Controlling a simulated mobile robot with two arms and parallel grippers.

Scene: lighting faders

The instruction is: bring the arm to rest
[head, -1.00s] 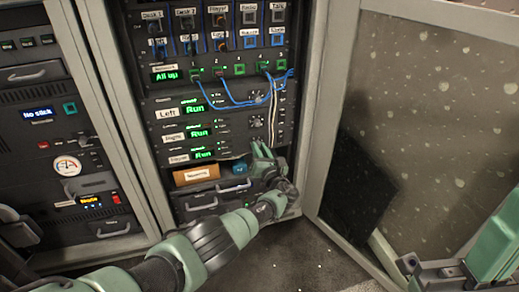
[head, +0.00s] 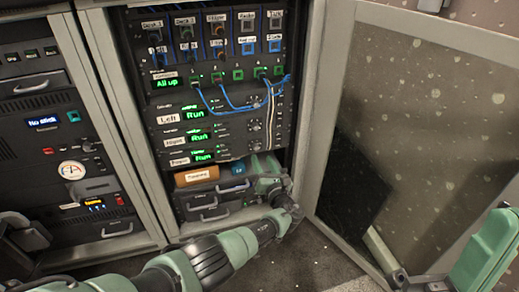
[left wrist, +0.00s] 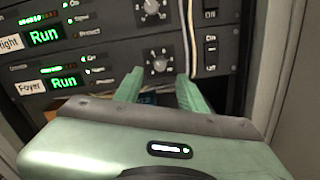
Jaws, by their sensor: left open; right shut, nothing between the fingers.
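My left arm crosses the head view from the lower left. Its gripper (head: 262,163) is in front of the lower right part of the open rack, beside the small drawers. In the left wrist view the gripper's two green fingers (left wrist: 158,88) stand apart with a gap between them, below a round knob (left wrist: 160,65). Nothing is held between them. The fingertips are close to the panel; whether they touch it I cannot tell.
The rack holds Run displays (head: 198,137), blue cables (head: 235,105) and pale hanging cables (head: 270,115) near the gripper. An orange-brown labelled roll (head: 197,175) and a blue object (head: 238,169) lie below. The open door (head: 415,130) stands at the right.

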